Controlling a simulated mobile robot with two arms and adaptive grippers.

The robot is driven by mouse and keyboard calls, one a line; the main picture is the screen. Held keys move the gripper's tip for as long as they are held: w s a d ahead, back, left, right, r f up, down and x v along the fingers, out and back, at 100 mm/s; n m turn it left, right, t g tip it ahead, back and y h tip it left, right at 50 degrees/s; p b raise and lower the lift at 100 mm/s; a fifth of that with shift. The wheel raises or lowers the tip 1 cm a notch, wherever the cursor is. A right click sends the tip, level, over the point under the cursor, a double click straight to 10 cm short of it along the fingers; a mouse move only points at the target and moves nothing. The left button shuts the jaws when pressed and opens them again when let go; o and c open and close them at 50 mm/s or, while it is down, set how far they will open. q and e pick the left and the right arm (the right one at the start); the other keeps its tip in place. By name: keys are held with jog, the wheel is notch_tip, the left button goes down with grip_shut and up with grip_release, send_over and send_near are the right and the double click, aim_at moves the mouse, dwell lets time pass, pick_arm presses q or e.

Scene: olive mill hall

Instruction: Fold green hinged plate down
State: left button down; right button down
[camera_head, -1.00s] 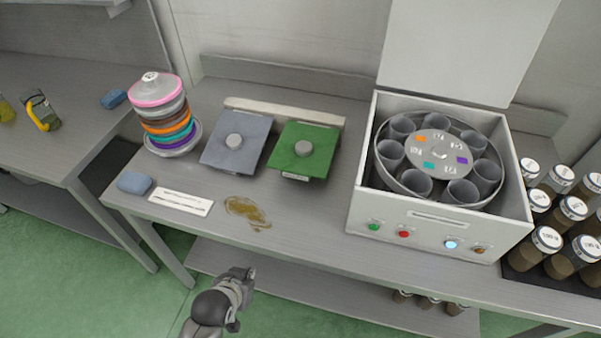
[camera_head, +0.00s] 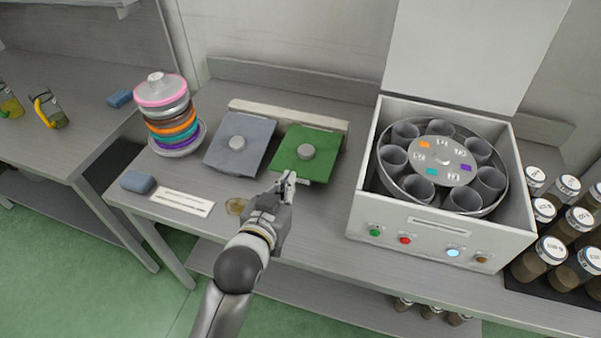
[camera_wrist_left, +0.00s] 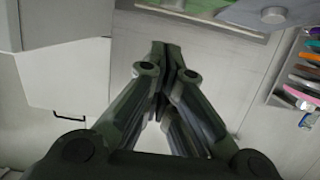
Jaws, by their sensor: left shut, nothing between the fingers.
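The green hinged plate (camera_head: 307,143) with a round grey knob stands on the bench, its back edge at a pale rail (camera_head: 290,112). It looks tilted, sloping toward the front. My left gripper (camera_head: 289,180) is shut and empty, its fingertips at the plate's front edge; I cannot tell whether they touch it. The gripper covers part of that edge. In the left wrist view the shut fingers (camera_wrist_left: 168,62) point toward the top, where a strip of green shows. My right gripper is not in view.
A grey plate (camera_head: 228,152) with a knob sits left of the green one. A stack of coloured discs (camera_head: 172,122) stands farther left. An open white centrifuge (camera_head: 425,231) stands at right, with capped jars (camera_head: 548,252) beyond.

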pick_arm(q)
jog(key=w+d+f+p, duration=0.1)
jog(key=w+d+f, duration=0.2)
jog(key=w+f, duration=0.3)
jog(key=shift+w+f+p, duration=0.3)
jog(key=shift+w+p, duration=0.1)
jog(key=shift+w, duration=1.15)
